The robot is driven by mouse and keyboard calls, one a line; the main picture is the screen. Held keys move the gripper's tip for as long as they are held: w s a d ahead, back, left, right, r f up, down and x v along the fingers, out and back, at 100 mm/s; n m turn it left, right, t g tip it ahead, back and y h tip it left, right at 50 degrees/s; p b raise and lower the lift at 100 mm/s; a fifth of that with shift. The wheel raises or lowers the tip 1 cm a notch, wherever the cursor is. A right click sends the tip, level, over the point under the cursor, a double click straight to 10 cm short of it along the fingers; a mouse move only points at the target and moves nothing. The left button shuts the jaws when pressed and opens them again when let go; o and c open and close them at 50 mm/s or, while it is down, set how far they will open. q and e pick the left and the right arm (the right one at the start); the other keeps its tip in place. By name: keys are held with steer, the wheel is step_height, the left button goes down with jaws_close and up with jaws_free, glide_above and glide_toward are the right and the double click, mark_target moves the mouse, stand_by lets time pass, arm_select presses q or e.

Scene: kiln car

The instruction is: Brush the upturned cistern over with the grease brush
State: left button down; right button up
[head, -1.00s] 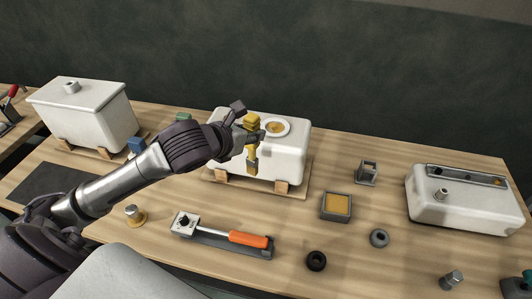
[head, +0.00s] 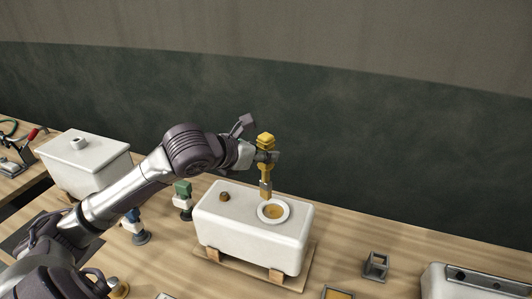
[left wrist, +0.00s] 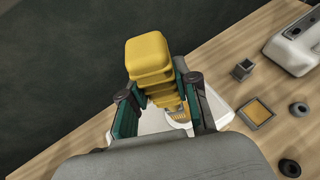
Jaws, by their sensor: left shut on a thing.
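My left gripper (head: 266,157) is shut on the yellow handle of the grease brush (head: 266,143) and holds it upright, head down. The upturned cistern (head: 245,238) is a white block on a wooden pallet, with a raised round ring (head: 282,219) around a yellowish middle and a small brown stub on top. The brush head (head: 265,188) is over the cistern's top, near the ring's far edge; I cannot tell whether it touches. In the left wrist view the handle (left wrist: 148,52) stands between the teal fingers, and the cistern is mostly hidden. My right gripper is out of view.
Another white cistern (head: 85,165) stands on the left, with a green-topped stand (head: 183,190) between the two. A grey holder (head: 376,265) and a white tank (head: 465,283) are at right. A square yellow-filled tray (left wrist: 256,111) and dark rings lie on the bench.

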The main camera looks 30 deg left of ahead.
mark_target(261, 170)
arm_select(q)
steer(key=shift+w, duration=0.1)
steer(key=shift+w+f, duration=0.1)
steer(key=shift+w, duration=0.1)
step_height(261, 170, down, 3)
steer(key=shift+w+f+b, duration=0.1)
steer(key=shift+b, duration=0.9)
steer(key=shift+f, duration=0.35)
steer(key=shift+f+b, duration=0.25)
steer(key=shift+b, duration=0.2)
steer(key=shift+f, duration=0.4)
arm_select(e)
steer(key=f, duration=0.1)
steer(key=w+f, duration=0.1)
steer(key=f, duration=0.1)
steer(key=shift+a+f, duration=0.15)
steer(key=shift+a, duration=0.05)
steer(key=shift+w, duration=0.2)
